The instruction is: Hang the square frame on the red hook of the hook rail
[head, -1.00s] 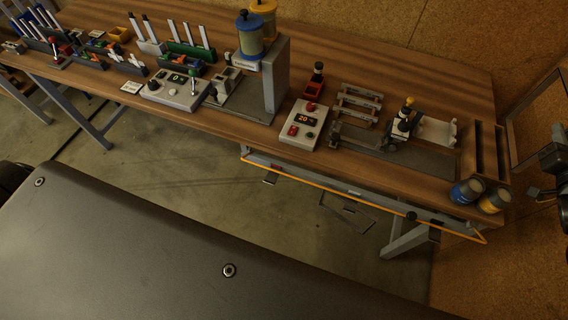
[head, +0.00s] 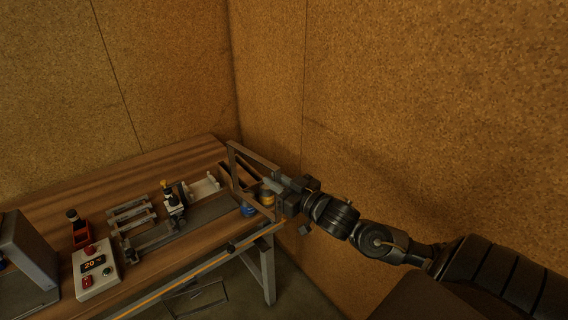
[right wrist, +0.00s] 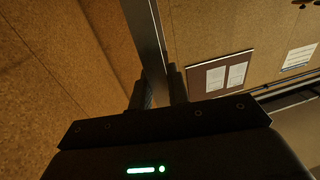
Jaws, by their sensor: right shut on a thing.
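The square frame (head: 231,166) is a thin grey open frame, held upright and a little turned above the right end of the workbench. My right gripper (head: 275,184) is shut on the side bar of the frame. In the right wrist view the grey bar of the frame (right wrist: 147,38) runs up from between the two dark fingers of my right gripper (right wrist: 158,88). The rest of the frame is out of that view. The hook rail and its red hook are not seen in either view. My left gripper is not in view.
The wrist view shows a notice board (right wrist: 220,76).

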